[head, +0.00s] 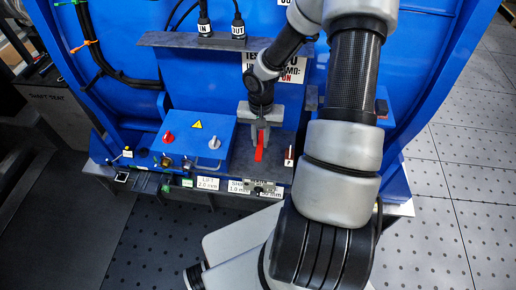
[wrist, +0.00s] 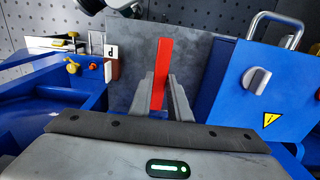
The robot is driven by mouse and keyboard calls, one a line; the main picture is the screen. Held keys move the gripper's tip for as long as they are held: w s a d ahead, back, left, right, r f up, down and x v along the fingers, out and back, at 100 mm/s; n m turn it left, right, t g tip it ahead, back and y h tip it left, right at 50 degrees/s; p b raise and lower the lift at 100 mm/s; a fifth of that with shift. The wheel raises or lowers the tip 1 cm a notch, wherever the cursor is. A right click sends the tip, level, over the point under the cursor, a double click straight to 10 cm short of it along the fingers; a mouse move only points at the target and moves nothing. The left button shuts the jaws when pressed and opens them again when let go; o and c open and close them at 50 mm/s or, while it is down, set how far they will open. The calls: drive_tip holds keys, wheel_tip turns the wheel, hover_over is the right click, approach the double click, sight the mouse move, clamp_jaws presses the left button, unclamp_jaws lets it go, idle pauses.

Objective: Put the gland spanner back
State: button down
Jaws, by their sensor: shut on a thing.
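The red piece, which I take to be the gland spanner (head: 259,152), points down out of my gripper (head: 258,130) in the head view. In the wrist view my gripper (wrist: 163,95) has its two grey fingers shut on this red bar (wrist: 160,70), which stands out past the fingertips. The bar is over a grey plate (wrist: 193,52) beside a blue control box. I cannot tell whether its tip touches the plate. The rest of the spanner is hidden by the fingers. No marked place for it can be made out.
The blue control box (head: 199,140) with a red knob and a grey knob stands left of my gripper. A small block marked P (head: 289,156) is close on its right. Labelled slots (head: 240,186) line the front edge. A shelf with IN and OUT plugs (head: 205,41) is above.

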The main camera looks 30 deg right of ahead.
sight(261, 144)
wheel_tip(261, 144, down, 7)
drive_tip(key=shift+f, duration=0.15)
idle(0.4)
drive_tip(key=c, duration=1.7)
unclamp_jaws()
drive_tip(key=shift+o, duration=0.2)
wheel_tip(261, 144, up, 12)
drive_tip(key=shift+p, duration=0.4)
